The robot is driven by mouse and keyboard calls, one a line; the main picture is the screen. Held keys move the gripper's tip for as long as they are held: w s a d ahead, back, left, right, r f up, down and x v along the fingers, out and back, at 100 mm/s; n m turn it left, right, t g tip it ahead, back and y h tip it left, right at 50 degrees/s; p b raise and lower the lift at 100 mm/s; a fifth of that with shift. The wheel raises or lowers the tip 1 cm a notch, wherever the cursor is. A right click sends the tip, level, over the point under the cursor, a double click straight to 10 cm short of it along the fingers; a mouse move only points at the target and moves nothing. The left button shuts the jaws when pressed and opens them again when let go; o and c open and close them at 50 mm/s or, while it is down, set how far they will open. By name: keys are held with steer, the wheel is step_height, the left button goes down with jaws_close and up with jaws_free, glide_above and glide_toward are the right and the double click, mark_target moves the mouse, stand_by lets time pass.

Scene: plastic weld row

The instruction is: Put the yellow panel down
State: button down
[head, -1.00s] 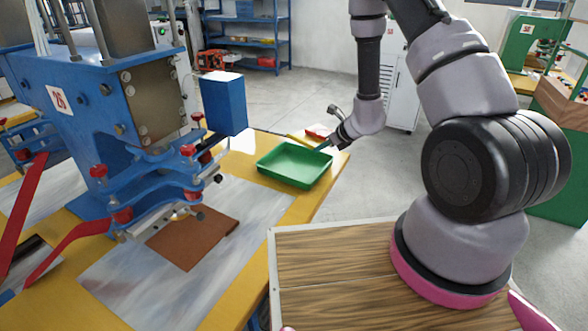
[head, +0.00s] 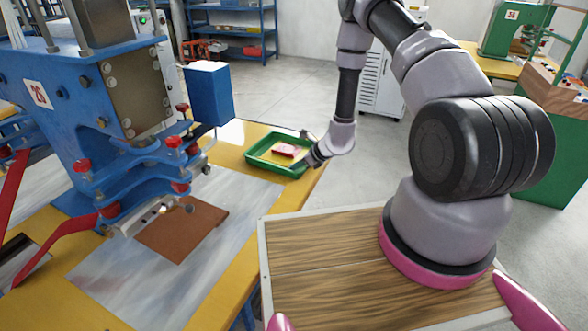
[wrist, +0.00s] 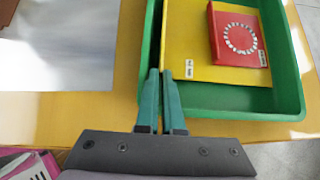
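The yellow panel (wrist: 203,65) lies face up inside the green tray (wrist: 292,100), with a red block (wrist: 233,34) marked by a white ring on it. In the head view the panel (head: 269,155) sits in the tray (head: 251,160), the red block (head: 287,149) on top. My gripper (wrist: 163,75) is at the panel's near left corner, its tips over the tray. Its two fingers are close together with a narrow gap. The panel's left edge runs up to the tips. I cannot tell whether they still pinch it.
A blue press (head: 85,110) stands on the yellow table (head: 255,223), left of the tray. A brown sheet (head: 183,230) lies on a grey mat (head: 110,283) below it. The tray is near the table's right edge, with open floor beyond.

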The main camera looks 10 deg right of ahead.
steer(key=shift+s+f, duration=0.1)
steer(key=shift+f, duration=0.25)
steer(key=c, duration=1.1)
jaws_free()
steer(key=shift+o, duration=0.2)
steer(key=v, duration=1.2)
steer(key=s+a+r+n+g+y, duration=0.15)
steer(key=r+n, duration=0.25)
steer(key=r, duration=0.5)
steer(key=s+a+r+n, duration=0.2)
steer(key=r+n, duration=0.1)
steer(key=r, duration=0.7)
steer(key=s+a+r+n+g+y, duration=0.15)
steer(key=r+n, duration=0.25)
steer(key=r, duration=0.5)
steer(key=s+d+r+n+t+h, duration=0.2)
steer(key=s+d+r+n+h, duration=0.2)
steer(key=s+r, duration=0.4)
steer(key=s+d+r+n+t+h, duration=0.2)
steer(key=s+d+r+n+h, duration=0.2)
steer(key=s+r, duration=0.5)
steer(key=shift+s+d+r+n+t, duration=0.3)
steer(key=shift+d+r+n, duration=0.4)
steer(key=shift+n, duration=0.5)
